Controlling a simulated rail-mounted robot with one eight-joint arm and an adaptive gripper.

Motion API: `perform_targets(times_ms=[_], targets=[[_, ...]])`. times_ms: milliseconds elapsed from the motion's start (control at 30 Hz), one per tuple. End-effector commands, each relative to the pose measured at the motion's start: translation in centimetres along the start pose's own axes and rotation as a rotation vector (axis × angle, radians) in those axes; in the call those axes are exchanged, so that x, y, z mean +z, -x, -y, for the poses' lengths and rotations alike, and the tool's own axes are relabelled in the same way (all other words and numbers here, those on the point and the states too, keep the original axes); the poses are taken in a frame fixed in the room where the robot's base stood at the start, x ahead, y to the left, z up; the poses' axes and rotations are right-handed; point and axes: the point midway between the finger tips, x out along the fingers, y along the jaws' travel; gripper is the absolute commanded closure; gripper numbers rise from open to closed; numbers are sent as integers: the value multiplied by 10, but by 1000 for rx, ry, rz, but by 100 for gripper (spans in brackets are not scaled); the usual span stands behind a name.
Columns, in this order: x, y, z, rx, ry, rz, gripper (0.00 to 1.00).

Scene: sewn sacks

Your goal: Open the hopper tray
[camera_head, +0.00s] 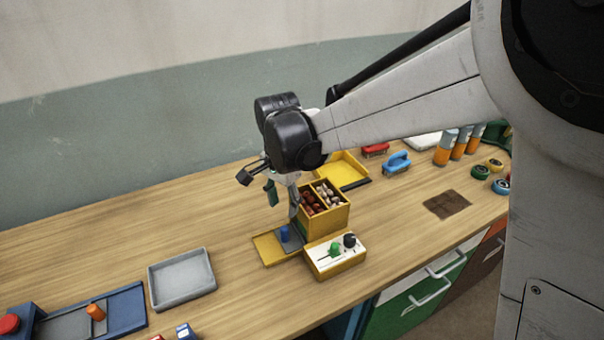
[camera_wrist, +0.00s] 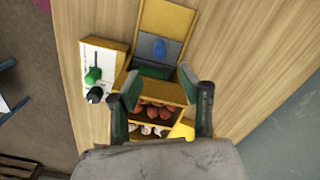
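The yellow hopper (camera_head: 326,222) stands on the bench with two compartments, one of brown pieces and one of whitish pieces. It also shows in the wrist view (camera_wrist: 172,92), partly hidden by my gripper. A low yellow tray (camera_head: 268,248) with a grey plate and a blue knob (camera_head: 284,234) adjoins its left side. In the wrist view the tray (camera_wrist: 163,15) and blue knob (camera_wrist: 159,47) lie beyond my fingertips. My gripper (camera_wrist: 160,82) is open, its fingers spread on either side of the hopper in that view. In the head view it hangs (camera_head: 283,195) at the hopper's upper left.
A white-topped yellow box (camera_head: 337,255) with green and black knobs stands right beside the hopper. Another yellow tray (camera_head: 342,171) is behind it. A grey tray (camera_head: 181,278) and blue fixture (camera_head: 125,308) are to the left. The bench behind the grey tray is clear.

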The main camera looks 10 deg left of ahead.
Motion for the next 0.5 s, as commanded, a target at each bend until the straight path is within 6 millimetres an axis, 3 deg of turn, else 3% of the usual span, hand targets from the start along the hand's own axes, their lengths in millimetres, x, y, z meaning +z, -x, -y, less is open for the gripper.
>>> perform_targets(times_ms=[300, 500], targets=[[0, -60, 0, 0, 0, 0, 62], [0, -85, 0, 0, 1, 0, 62]])
